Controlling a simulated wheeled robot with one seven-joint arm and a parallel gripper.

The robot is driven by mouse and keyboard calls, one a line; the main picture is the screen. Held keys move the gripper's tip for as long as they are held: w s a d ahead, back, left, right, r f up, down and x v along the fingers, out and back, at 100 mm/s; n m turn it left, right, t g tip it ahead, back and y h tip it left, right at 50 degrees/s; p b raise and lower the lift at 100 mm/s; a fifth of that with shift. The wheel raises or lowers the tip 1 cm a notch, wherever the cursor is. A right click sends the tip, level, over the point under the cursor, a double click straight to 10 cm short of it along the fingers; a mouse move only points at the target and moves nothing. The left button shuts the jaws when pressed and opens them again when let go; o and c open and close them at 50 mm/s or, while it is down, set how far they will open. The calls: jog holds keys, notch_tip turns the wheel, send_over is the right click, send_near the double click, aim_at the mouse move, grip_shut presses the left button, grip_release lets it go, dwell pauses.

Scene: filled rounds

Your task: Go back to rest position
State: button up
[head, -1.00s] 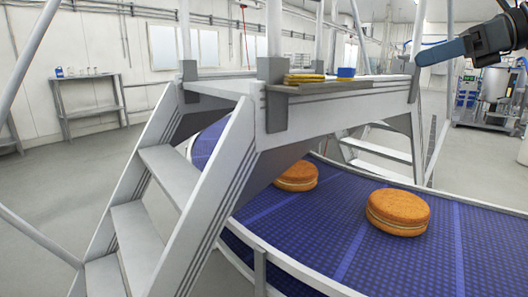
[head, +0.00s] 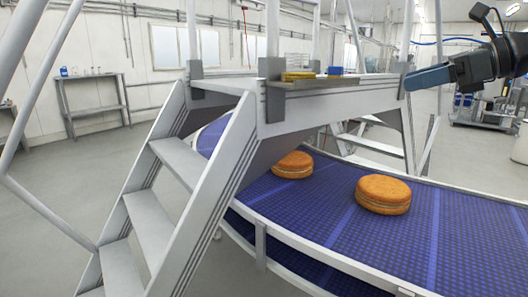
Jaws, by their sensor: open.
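My gripper (head: 428,77) shows at the upper right of the head view, at the end of my dark arm. It points left and hangs in the air right of the platform, above the belt side. Its jaws are seen edge-on, one blue-grey finger hiding the other, with nothing visible held in them. It is clear of the filled rounds.
A stepped platform (head: 150,225) with rails stands in front. Its top bears yellow items (head: 299,76) and a blue item (head: 335,71). Under it runs a blue conveyor belt (head: 330,235) carrying two orange-brown filled rounds (head: 383,194), (head: 293,165). Grey floor is free at left.

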jog(key=a+f+n+t+h, duration=0.1)
jog(key=a+f+t, duration=0.15)
jog(key=f, duration=0.95)
jog(key=a+f+t+h, duration=0.1)
jog(key=a+f, duration=0.2)
jog(key=f, duration=0.9)
jog(key=s+a+f+n+t+h, duration=0.1)
jog(key=s+a+f+n+h, duration=0.1)
jog(key=s+f, duration=0.6)
jog(key=s+a+f+n+t+h, duration=0.1)
jog(key=s+a+f+h, duration=0.3)
jog(key=f, duration=0.6)
jog(key=s+d+f+n+h, duration=0.1)
jog(key=s+f+n+h, duration=0.2)
jog(key=s, duration=1)
jog(key=s+f+n, duration=0.3)
jog(key=s+n, duration=0.2)
jog(key=s, duration=0.7)
jog(key=s+r+n+t, duration=0.1)
jog(key=s+r+n, duration=0.4)
jog(key=s, duration=0.4)
jog(key=s+d+r+n, duration=0.1)
jog(key=s+r+n, duration=0.5)
jog(key=s, duration=0.3)
jog(key=shift+s+d+r+t+h, duration=0.15)
jog(key=shift+s+d+t+h, duration=0.05)
jog(key=shift+t+h, duration=0.2)
